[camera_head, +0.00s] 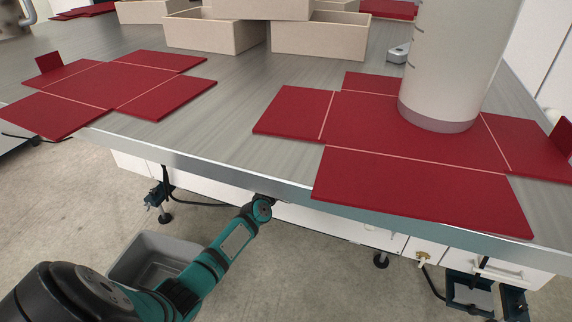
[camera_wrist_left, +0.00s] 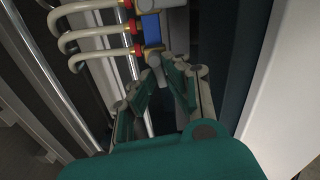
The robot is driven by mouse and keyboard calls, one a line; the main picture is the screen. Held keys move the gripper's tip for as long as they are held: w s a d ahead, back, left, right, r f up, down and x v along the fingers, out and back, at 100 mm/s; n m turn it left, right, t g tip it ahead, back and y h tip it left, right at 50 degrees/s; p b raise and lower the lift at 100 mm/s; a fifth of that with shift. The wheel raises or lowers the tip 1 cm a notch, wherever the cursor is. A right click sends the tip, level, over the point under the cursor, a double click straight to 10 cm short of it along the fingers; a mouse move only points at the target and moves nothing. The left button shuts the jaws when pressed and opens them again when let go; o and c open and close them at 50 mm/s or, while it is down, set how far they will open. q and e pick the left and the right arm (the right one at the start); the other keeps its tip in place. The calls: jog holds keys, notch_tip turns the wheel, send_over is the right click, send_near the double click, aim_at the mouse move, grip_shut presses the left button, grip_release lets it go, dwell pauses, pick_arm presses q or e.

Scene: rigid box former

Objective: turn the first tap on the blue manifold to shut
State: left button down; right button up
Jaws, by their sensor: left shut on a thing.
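The blue manifold (camera_wrist_left: 151,27) shows at the top of the left wrist view, with brass and red fittings along it and pale hoses leading off to the left. My left gripper (camera_wrist_left: 163,62) is just below its lower end, beside the nearest brass fitting (camera_wrist_left: 153,50). Its fingers are shut on a tap of the manifold. The tap's handle is mostly hidden between the fingertips, so its angle is not clear. In the head view my left arm reaches under the table's front edge, and the gripper and manifold are hidden there. My right gripper is in neither view.
The grey table (camera_head: 230,110) carries red flat box blanks (camera_head: 400,130), beige boxes (camera_head: 215,35) and a pale cylinder (camera_head: 455,60). A grey bin (camera_head: 150,255) stands on the floor near my left arm. A white panel (camera_wrist_left: 262,80) is close to the gripper's right.

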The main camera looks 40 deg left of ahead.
pick_arm(q)
jog(key=shift+r+m, duration=0.1)
jog(key=shift+m, duration=0.8)
jog(key=shift+p, duration=0.3)
jog(key=c, duration=1.4)
grip_release()
jog(key=shift+s+d, duration=0.1)
jog(key=v, duration=1.1)
jog(key=shift+s, duration=0.4)
